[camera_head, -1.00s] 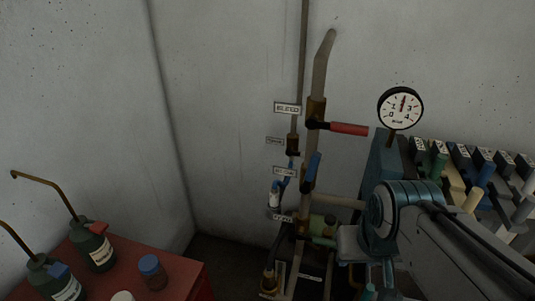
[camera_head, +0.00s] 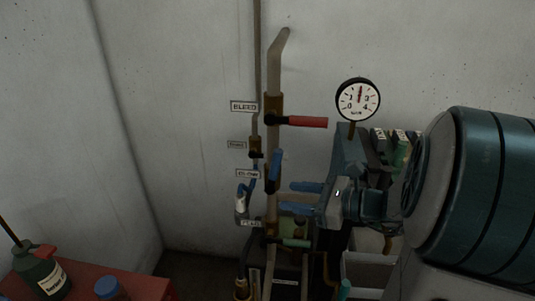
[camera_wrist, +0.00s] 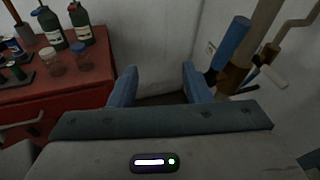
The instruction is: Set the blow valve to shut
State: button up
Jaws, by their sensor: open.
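A valve with a blue lever (camera_head: 275,165) sits on the upright pipe (camera_head: 273,205); the lever points up, almost along the pipe. A small label (camera_head: 247,174) beside it is too blurred to read surely, so I cannot confirm which valve is the blow valve. The blue lever also shows in the wrist view (camera_wrist: 231,42), right of my fingers. My gripper (camera_head: 288,197) is open and empty, its blue fingers pointing left, just right of the pipe and below the lever in the picture. In the wrist view my gripper (camera_wrist: 160,78) has nothing between its fingers.
A gauge (camera_head: 358,99) stands right. A red cabinet (camera_wrist: 62,82) carries bottles (camera_wrist: 48,27) and jars (camera_wrist: 80,54).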

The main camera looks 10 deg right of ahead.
aim_at(277, 159)
jog(key=w+d+m+t+h, duration=0.1)
jog(key=w+d+m+t, duration=0.35)
jog(key=d+m, duration=0.2)
jog(key=shift+n, duration=0.35)
jog(key=p+x, duration=0.1)
jog(key=x, duration=0.7)
jog(key=p+x, duration=0.1)
jog(key=x, duration=0.3)
jog(key=shift+w+a+r+p, duration=0.15)
jog(key=shift+w+r+p, duration=0.15)
jog(key=shift+p, duration=0.05)
grip_shut()
